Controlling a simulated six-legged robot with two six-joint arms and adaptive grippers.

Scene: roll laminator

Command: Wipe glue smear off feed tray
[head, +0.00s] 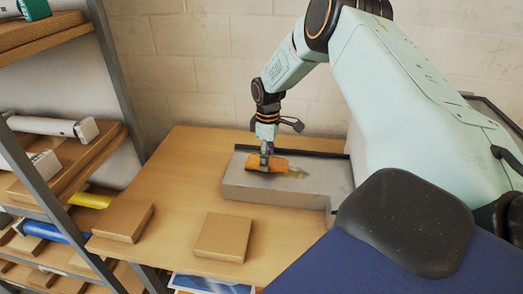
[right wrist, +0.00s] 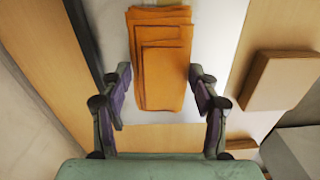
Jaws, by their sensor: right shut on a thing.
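An orange folded cloth (head: 278,162) is on the light grey feed tray (head: 250,189) in the head view. My right gripper (head: 266,160) points down and is shut on the cloth. In the right wrist view the cloth (right wrist: 163,62) lies between the two fingers (right wrist: 160,80). A yellowish-brown glue smear (head: 298,172) shows on the tray just right of the cloth. The cloth and gripper may hide part of the smear. My left gripper is not in view.
The tray sits on a wooden table (head: 185,180). Two flat brown boxes, one at the left (head: 123,221) and one nearer the front (head: 222,237), lie on it. A loaded shelf rack (head: 60,185) stands at the left. A brick wall is behind. The table's left middle is clear.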

